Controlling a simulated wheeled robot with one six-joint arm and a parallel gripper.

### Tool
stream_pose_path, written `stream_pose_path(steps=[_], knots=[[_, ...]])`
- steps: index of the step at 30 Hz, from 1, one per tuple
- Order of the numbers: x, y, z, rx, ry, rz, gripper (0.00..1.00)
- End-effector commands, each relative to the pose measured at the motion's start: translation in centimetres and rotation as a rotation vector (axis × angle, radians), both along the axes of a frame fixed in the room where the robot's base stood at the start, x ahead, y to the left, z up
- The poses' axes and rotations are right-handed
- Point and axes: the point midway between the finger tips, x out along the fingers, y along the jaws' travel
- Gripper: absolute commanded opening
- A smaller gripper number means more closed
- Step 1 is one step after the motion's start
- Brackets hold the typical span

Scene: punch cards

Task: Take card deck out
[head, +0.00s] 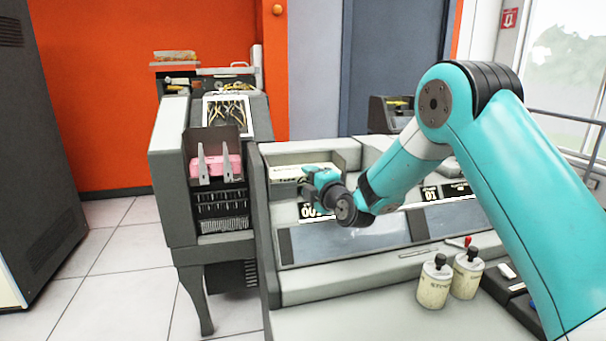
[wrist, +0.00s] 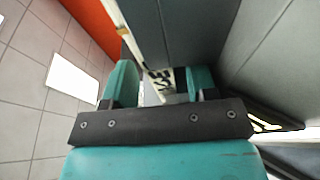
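A pink block that looks like a card deck (head: 216,167) sits in the front slot of the grey card machine (head: 171,128), behind two upright light grey prongs. A flat whitish stack (head: 290,171) lies in the recess of the console to its right. My gripper (head: 308,180) is at the right end of this stack, right of the pink block and apart from it. In the wrist view the two teal fingers (wrist: 160,85) stand apart. A pale strip and a black-and-white marked piece show beyond and between them; I cannot tell whether they touch anything.
Two cream canisters (head: 450,277) with black knobs stand on the console's near right top. Black number signs (head: 455,190) lie along the sloped panel (head: 350,235). A dark cabinet (head: 38,150) stands at left. The tiled floor (head: 115,265) between is clear.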

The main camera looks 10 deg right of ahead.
Motion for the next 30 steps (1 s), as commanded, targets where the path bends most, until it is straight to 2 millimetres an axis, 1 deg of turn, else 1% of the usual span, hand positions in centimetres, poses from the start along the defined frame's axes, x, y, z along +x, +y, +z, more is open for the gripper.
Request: stream_pose_path(steps=[1, 2, 3, 5, 6, 7, 15, 20, 23, 26, 29, 30], knots=[[0.0, 0.0, 0.0, 0.0, 0.0, 0.0, 0.4], [0.0, 0.0, 0.0, 0.0, 0.0, 0.0, 0.33], [0.0, 0.0, 0.0, 0.0, 0.0, 0.0, 0.24], [0.0, 0.0, 0.0, 0.0, 0.0, 0.0, 0.1], [0.0, 0.0, 0.0, 0.0, 0.0, 0.0, 0.01], [0.0, 0.0, 0.0, 0.0, 0.0, 0.0, 0.0], [0.0, 0.0, 0.2, 0.0, -0.003, 0.0, 0.0], [0.0, 0.0, 1.2, -0.001, -0.005, 0.0, 0.0], [0.0, 0.0, 2.5, 0.0, -0.007, 0.001, 0.0], [0.0, 0.0, 4.3, -0.001, -0.009, 0.0, 0.0], [0.0, 0.0, 6.5, -0.001, -0.009, 0.0, 0.0], [0.0, 0.0, 7.5, 0.0, -0.01, 0.0, 0.0]])
